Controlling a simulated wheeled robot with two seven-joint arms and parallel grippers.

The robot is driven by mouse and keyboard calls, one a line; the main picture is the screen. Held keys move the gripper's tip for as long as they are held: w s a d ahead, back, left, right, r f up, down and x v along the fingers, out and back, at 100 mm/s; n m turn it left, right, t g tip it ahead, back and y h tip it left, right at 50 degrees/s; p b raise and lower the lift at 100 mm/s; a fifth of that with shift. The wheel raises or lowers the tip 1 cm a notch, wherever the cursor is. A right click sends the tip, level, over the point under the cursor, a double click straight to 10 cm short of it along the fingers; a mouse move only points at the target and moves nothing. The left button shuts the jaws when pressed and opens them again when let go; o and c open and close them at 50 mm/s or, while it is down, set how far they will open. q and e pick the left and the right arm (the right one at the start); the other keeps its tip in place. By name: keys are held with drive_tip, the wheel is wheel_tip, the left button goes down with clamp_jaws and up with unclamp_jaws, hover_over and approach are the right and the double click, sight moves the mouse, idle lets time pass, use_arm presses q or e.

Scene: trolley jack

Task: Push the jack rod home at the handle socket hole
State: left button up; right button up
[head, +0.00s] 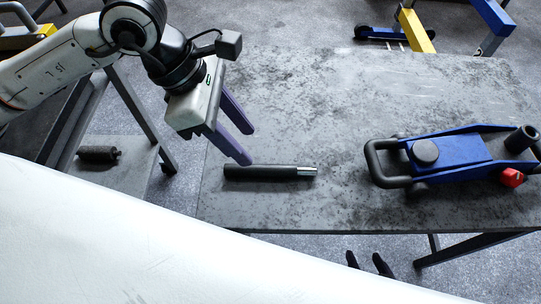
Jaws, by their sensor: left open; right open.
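The jack rod (262,172), a black bar with a silver right end, lies flat on the grey table, its silver end toward the jack. The blue trolley jack (455,155) stands on the right side of the table. A short black upright tube at its right end (521,139) looks like the handle socket; its hole is hard to make out. My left gripper (245,146) is open and empty, with purple fingers above and behind the rod's left part. My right gripper (367,262) shows only two dark, separated fingertips below the table's front edge; the rest is hidden.
The table (330,120) is bare behind the rod and between rod and jack. The jack has a black loop handle at its left and a red knob (512,177). A dark cylinder (98,154) lies on a lower shelf at left. My white arm covers the lower left.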

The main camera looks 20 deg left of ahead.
sight(264, 167)
use_arm(q)
drive_tip(key=x, duration=0.3)
drive_tip(key=shift+a+f, duration=0.15)
drive_tip(key=shift+f, duration=0.25)
drive_tip(key=shift+p+x, duration=0.6)
drive_tip(key=shift+x, duration=2.6)
drive_tip(key=shift+s, duration=0.1)
drive_tip(key=shift+c, duration=0.4)
clamp_jaws()
